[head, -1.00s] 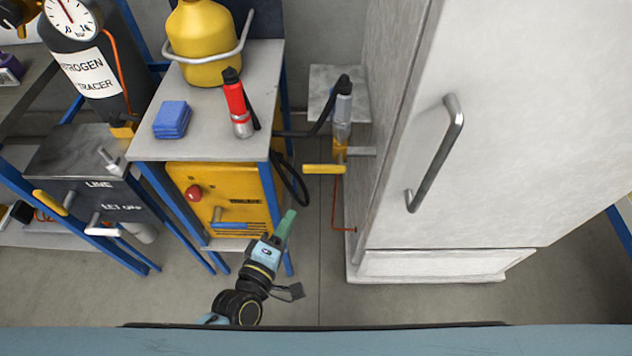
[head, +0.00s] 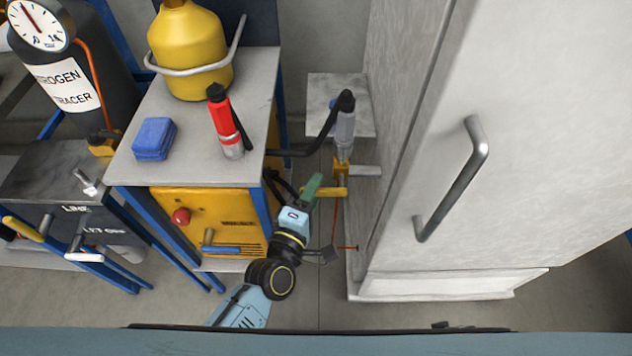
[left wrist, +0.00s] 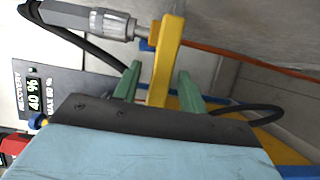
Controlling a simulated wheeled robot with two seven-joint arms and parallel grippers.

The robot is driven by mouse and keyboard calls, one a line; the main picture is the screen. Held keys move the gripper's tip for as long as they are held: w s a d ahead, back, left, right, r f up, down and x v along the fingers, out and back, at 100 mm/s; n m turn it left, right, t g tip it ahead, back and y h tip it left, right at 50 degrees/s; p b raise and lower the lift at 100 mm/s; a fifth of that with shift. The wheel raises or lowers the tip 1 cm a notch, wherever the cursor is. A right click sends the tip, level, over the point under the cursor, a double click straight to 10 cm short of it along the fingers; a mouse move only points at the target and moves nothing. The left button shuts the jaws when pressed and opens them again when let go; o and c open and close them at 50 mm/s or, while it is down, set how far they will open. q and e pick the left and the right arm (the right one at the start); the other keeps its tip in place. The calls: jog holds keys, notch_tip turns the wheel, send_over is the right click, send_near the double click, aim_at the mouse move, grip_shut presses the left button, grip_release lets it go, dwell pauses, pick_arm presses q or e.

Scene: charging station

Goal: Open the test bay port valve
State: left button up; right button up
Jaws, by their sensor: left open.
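The port valve's yellow lever (head: 338,192) is at the side of the white cabinet, below a grey hose coupling (head: 345,128). My left gripper (head: 314,186) has its green fingers at the lever's left end in the head view. In the left wrist view the yellow lever (left wrist: 166,58) extends between the two spread green fingers of my left gripper (left wrist: 158,84). Gaps show on both sides of the lever, and the gripper is open. The grey coupling (left wrist: 95,22) is at the top left there. My right gripper is not in view.
The white cabinet (head: 520,190) with a metal handle fills the right side. A grey-topped bench (head: 190,165) at left holds a yellow bottle (head: 190,50), a red torch-like tool (head: 222,115) and blue cloths (head: 154,138). A black hose (head: 320,135) runs to the coupling.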

pick_arm(q)
jog(key=shift+w+d, duration=0.1)
jog(key=shift+w, duration=0.1)
grip_shut()
